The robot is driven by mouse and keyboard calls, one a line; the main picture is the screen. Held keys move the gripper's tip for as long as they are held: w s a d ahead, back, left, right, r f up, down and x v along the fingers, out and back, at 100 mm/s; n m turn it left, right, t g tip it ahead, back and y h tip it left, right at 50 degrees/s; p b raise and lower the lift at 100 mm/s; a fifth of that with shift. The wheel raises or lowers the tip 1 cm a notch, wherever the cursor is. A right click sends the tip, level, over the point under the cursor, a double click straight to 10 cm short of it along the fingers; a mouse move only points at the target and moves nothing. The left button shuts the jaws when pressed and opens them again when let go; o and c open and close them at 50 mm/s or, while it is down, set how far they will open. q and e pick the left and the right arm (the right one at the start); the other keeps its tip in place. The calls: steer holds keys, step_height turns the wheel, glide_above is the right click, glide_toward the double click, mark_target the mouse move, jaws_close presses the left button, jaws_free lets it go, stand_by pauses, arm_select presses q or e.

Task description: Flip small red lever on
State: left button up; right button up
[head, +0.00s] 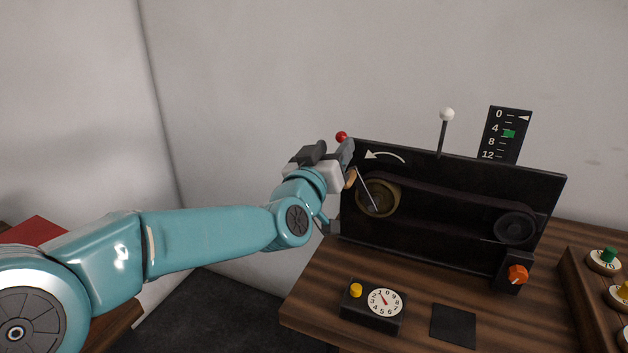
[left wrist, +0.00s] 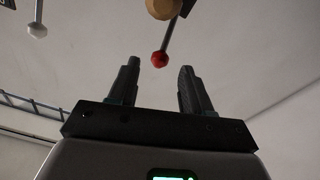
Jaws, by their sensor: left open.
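The small red lever shows as a red ball (head: 342,136) at the top left corner of the black machine panel (head: 450,185) in the head view. In the left wrist view its red ball (left wrist: 159,59) hangs on a thin rod, between and just beyond the two fingertips. My left gripper (head: 347,155) is beside the panel's left end, close to the lever; it also shows in the left wrist view (left wrist: 158,75), open with nothing between its fingers. My gripper hides the lever's lower part in the head view. My right gripper is not in view.
A wooden crank handle (head: 351,178) and brass wheel (head: 379,197) are close to my gripper. A white-knobbed lever (head: 447,115) and a scale (head: 505,134) rise behind the panel. A dial box (head: 373,306), black pad (head: 453,325) and orange knob (head: 517,274) are in front.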

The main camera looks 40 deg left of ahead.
arm_select(q)
steer(key=v, duration=1.1)
steer(key=shift+b, duration=0.4)
